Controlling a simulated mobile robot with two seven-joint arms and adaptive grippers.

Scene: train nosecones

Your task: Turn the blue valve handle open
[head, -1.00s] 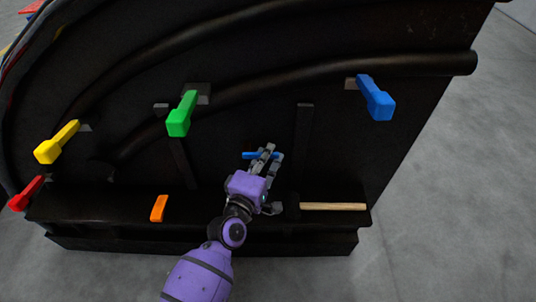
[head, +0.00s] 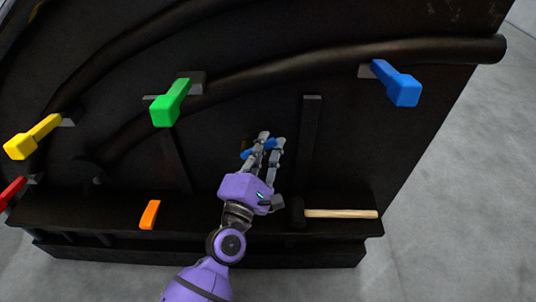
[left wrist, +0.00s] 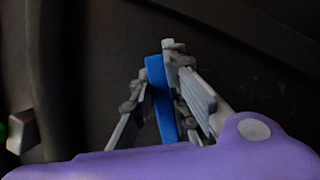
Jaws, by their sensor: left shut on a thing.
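A larger blue lever (head: 399,85) sticks out at the upper right, apart from the gripper. My right gripper is in neither view.
Green (head: 170,103), yellow (head: 31,137) and red (head: 10,192) levers stick out to the left. The ledge (head: 330,230) below holds an orange block (head: 150,214) and a hammer with a wooden handle (head: 340,214). A black pipe (head: 440,52) crosses above.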

